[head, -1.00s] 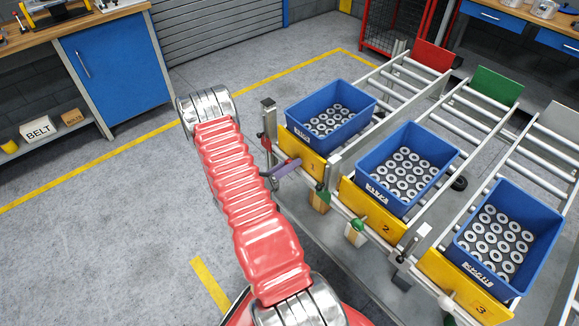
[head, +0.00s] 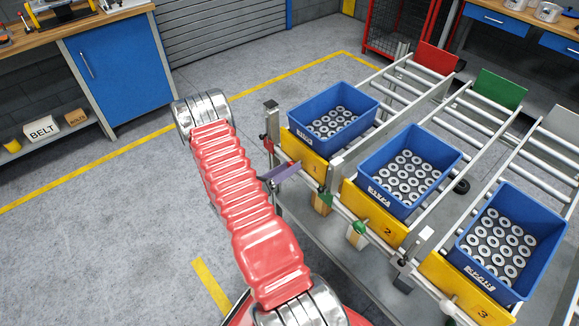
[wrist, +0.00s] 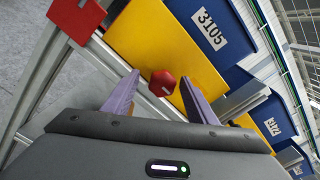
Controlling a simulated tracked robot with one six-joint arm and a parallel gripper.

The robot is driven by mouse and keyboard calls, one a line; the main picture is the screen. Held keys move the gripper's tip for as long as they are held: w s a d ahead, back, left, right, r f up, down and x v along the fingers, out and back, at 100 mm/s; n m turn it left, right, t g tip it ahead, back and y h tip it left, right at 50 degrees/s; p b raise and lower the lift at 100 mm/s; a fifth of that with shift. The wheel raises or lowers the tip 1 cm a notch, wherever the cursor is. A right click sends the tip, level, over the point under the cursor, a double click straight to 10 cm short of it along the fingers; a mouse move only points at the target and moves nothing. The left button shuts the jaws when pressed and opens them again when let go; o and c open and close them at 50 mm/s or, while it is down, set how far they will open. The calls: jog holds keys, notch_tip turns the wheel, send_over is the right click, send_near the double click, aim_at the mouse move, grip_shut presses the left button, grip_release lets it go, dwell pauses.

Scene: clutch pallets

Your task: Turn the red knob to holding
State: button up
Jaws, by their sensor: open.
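The red knob (wrist: 162,83) shows in the wrist view as a hexagonal cap with a pale mark on its face. It sits beside the yellow front plate (wrist: 178,40) of the first lane. My gripper (wrist: 161,76) is open, with one purple finger on each side of the knob and a visible gap to each. I cannot tell how deep the fingers reach around it. In the head view my gripper (head: 284,172) is at the front of lane 1, and the red knob cannot be made out there.
A red block (wrist: 76,20) sits on the metal frame near the knob. Blue bins of rings (head: 298,134) stand on roller lanes behind yellow plates. The floor (head: 130,240) to the left is clear.

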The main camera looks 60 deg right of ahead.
jog(key=v, duration=1.2)
jog(key=shift+w+r, duration=0.1)
dwell(0.4)
jog(key=s+a+f+m+g+y, duration=0.3)
jog(key=s+a+m+y, duration=0.1)
jog(key=s+m, duration=0.25)
jog(key=s+a+r+m+g+y, duration=0.1)
jog(key=s+a+r+m+y, duration=0.2)
jog(key=a+r+m+y, duration=0.25)
jog(key=w+a+r+m+t+y, duration=0.25)
jog(key=a+r+m+t, duration=0.2)
jog(key=a+r, duration=0.35)
jog(key=w+a+r+m+t+y, duration=0.1)
jog(key=a+r+m+t+y, duration=0.2)
jog(key=a+r+m, duration=0.35)
jog(key=s+a+r+t+y, duration=0.1)
jog(key=a+r+t, duration=0.3)
jog(key=r, duration=0.4)
jog(key=a+r+n+t+y, duration=0.1)
jog(key=a+r+t, duration=0.2)
jog(key=a+r, duration=0.3)
notch_tip(320, 180, up, 2)
jog(key=shift+s+r+t, duration=0.15)
jog(key=shift+s+t, duration=0.2)
